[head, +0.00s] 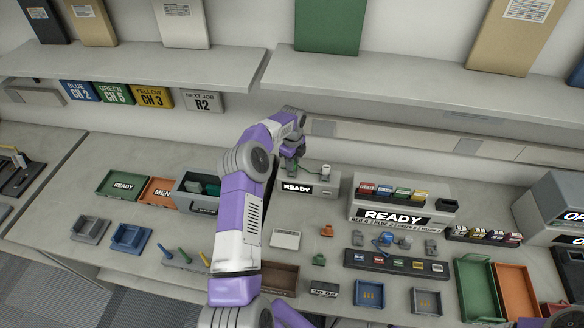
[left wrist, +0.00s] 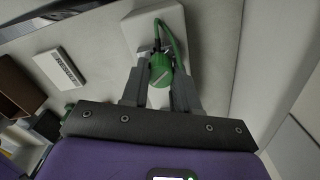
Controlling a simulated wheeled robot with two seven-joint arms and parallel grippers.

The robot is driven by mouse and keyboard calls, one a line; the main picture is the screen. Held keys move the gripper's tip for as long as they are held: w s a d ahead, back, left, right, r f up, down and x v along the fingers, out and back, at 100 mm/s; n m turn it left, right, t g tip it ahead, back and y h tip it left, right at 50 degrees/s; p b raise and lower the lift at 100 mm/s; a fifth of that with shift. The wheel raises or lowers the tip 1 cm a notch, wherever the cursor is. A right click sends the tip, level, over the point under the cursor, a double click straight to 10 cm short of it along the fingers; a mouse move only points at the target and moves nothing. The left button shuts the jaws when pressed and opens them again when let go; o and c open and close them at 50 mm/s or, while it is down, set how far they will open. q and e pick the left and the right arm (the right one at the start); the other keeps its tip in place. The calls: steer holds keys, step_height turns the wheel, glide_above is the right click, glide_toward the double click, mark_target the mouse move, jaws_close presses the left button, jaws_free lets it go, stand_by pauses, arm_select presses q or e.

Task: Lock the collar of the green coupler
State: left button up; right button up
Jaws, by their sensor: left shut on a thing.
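The green coupler (left wrist: 160,70) shows in the left wrist view as a ribbed green cylinder with a pale slanted mark on its face. A green cable (left wrist: 175,38) loops from it over a white box. My left gripper (left wrist: 160,75) is shut on the coupler, with one grey finger on each side. In the head view my left gripper (head: 290,160) is at the back of the bench, above the left end of the white READY box (head: 308,188). My arm and gripper mostly hide the coupler there. I cannot tell whether the collar is locked.
A white cylinder (head: 325,170) stands on the box, right of my gripper. A larger READY rack (head: 390,213) with coloured blocks stands to the right. A grey bin (head: 200,190) and trays lie left. A shelf (head: 400,85) overhangs the back.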

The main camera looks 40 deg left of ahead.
arm_select(q)
steer(key=m, duration=0.3)
steer(key=shift+s+d+f, duration=0.1)
steer(key=shift+s+f, duration=0.05)
steer(key=shift+f, duration=0.2)
steer(key=shift+m, duration=0.5)
steer(key=m, duration=0.3)
steer(key=shift+f+m, duration=0.1)
steer(key=shift+m, duration=0.2)
steer(key=o, duration=0.6)
steer(key=shift+c, duration=0.2)
steer(key=o, duration=0.3)
steer(key=shift+o, duration=0.2)
steer(key=shift+r, duration=0.2)
steer(key=shift+r, duration=0.15)
